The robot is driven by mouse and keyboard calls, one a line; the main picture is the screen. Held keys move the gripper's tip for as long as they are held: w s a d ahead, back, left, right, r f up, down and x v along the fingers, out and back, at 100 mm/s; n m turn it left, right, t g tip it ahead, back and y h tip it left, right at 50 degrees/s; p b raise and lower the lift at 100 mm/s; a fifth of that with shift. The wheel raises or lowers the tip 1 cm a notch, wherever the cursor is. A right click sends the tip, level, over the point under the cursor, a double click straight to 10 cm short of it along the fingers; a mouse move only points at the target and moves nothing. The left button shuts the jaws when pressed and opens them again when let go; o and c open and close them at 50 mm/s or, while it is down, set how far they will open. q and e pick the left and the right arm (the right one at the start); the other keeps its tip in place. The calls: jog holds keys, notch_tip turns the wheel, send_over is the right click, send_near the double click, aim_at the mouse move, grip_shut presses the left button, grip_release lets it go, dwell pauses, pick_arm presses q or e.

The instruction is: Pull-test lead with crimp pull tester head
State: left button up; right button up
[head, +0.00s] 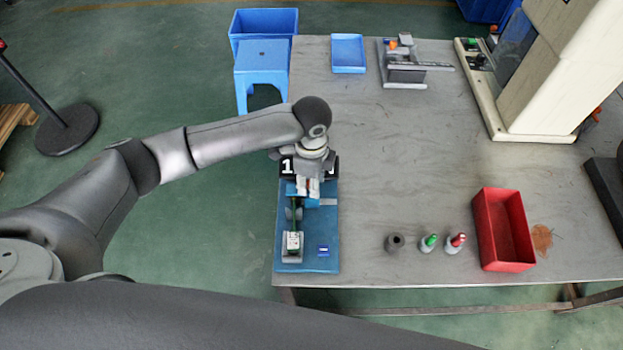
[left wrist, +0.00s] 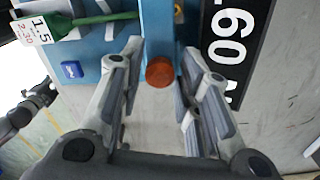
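The crimp pull tester sits on a blue base plate (head: 327,232) at the table's left edge. Its blue head (left wrist: 158,25), with a round copper-coloured end, shows in the left wrist view. A green lead (head: 296,217) runs along the plate to a pale block with a white tag (head: 293,242); in the left wrist view the tag (left wrist: 35,30) reads 1.5. My left gripper (head: 308,190) is over the plate's far part. In its wrist view the fingers (left wrist: 160,85) are spread either side of the blue head, with visible gaps. My right gripper is out of view.
A black number plate (left wrist: 236,45) is beside the gripper. A small blue block (head: 323,251) lies on the base plate. The table's middle is clear.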

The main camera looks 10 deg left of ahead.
pick_arm(q)
jog(key=c, duration=0.5)
grip_shut()
jog(key=shift+d, duration=0.25)
jog(key=d, duration=0.4)
jog(key=shift+w, duration=0.35)
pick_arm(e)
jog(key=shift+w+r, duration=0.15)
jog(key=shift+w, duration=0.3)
